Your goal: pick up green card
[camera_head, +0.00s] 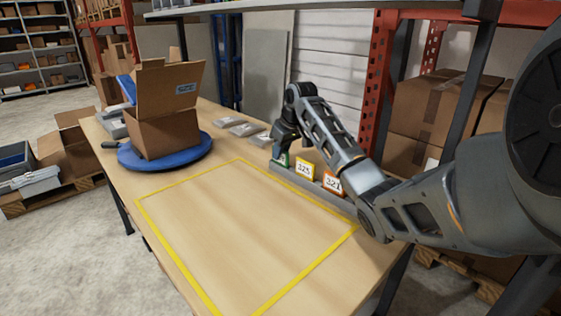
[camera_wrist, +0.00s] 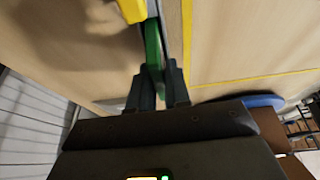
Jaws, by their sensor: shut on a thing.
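The green card (camera_head: 283,159) stands at the left end of a grey holder row (camera_head: 322,189) at the table's right edge. My gripper (camera_head: 284,150) is over it from above. In the wrist view, the green card (camera_wrist: 153,45) sits between the two dark fingers of my gripper (camera_wrist: 158,85), which are shut on it. The card is still beside the grey holder strip in that view. A yellow card (camera_head: 305,169) marked 325 and an orange card (camera_head: 332,182) marked 321 stand further along the row. The yellow card also shows in the wrist view (camera_wrist: 131,10).
A yellow outlined area on the wooden table (camera_head: 245,235) is empty. An open cardboard box (camera_head: 168,130) stands on a blue round turntable (camera_head: 185,155) at the left. Clear packets (camera_head: 243,128) lie behind the outline. Red and grey shelving stands close behind the row.

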